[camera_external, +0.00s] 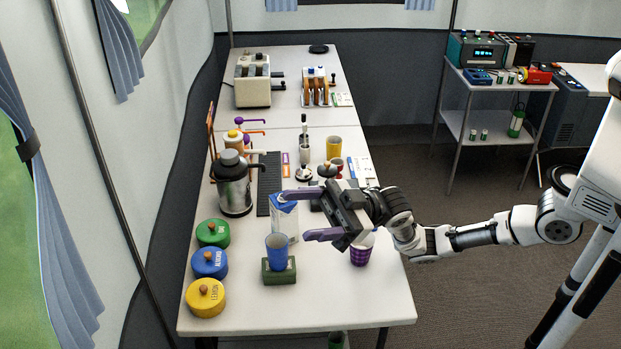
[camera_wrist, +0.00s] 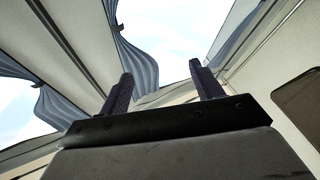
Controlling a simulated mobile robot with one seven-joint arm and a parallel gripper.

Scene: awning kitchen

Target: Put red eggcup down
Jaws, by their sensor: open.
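A small red object (camera_external: 338,163), which looks like the red eggcup, stands on the white table just in front of a yellow cup. It is small and partly hidden by a dark round thing, so I cannot make out its full shape. My gripper (camera_external: 299,215) is open over the front half of the table, pointing left, nearer the camera than the red object. In the wrist view my gripper (camera_wrist: 161,72) is also open and empty, with only curtains, windows and tent walls beyond. No eggcup shows there.
A blue cup (camera_external: 277,253) stands on a green block, with a milk carton (camera_external: 286,218) behind it. A steel flask (camera_external: 233,186) and green, blue and yellow (camera_external: 205,300) canisters line the left edge. The front right corner is clear.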

